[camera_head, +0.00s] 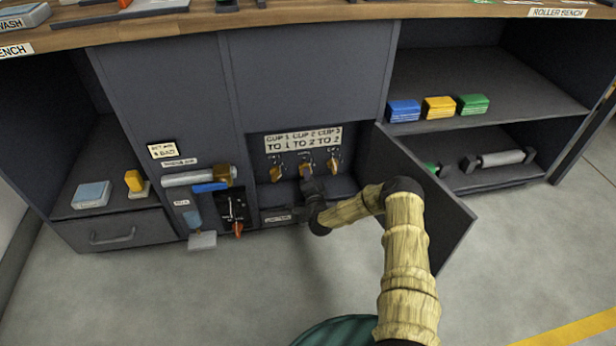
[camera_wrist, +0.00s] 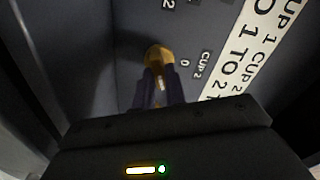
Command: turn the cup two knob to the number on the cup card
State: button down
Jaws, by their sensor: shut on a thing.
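The cup card (camera_head: 303,140) is a white strip above the knobs in an open cabinet bay. It reads CUP 1 TO 1, CUP 2 TO 2, CUP 3 TO 2, and part of it shows in the wrist view (camera_wrist: 240,50). The cup two knob (camera_head: 306,168) is the middle of three orange knobs. My gripper (camera_head: 307,182) reaches it from below. In the wrist view the dark fingers (camera_wrist: 158,88) are shut on this knob (camera_wrist: 157,56), beside the labels CUP 2 and 0. The fingers hide part of the knob, and its exact setting cannot be told.
The cup one knob (camera_head: 276,173) and cup three knob (camera_head: 333,165) stand close on either side. An open cabinet door (camera_head: 440,205) is right of my arm. A blue-handled lever (camera_head: 208,187) and a red-tipped slider (camera_head: 237,226) are at left. Floor in front is clear.

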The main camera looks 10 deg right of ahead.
jog(key=shift+f+m, duration=0.15)
jog(key=shift+m, duration=1)
jog(key=shift+f+m, duration=0.1)
jog(key=shift+m, duration=1.05)
jog(key=c, duration=1.4)
grip_release()
jog(key=shift+r, duration=0.1)
jog(key=shift+c, duration=0.2)
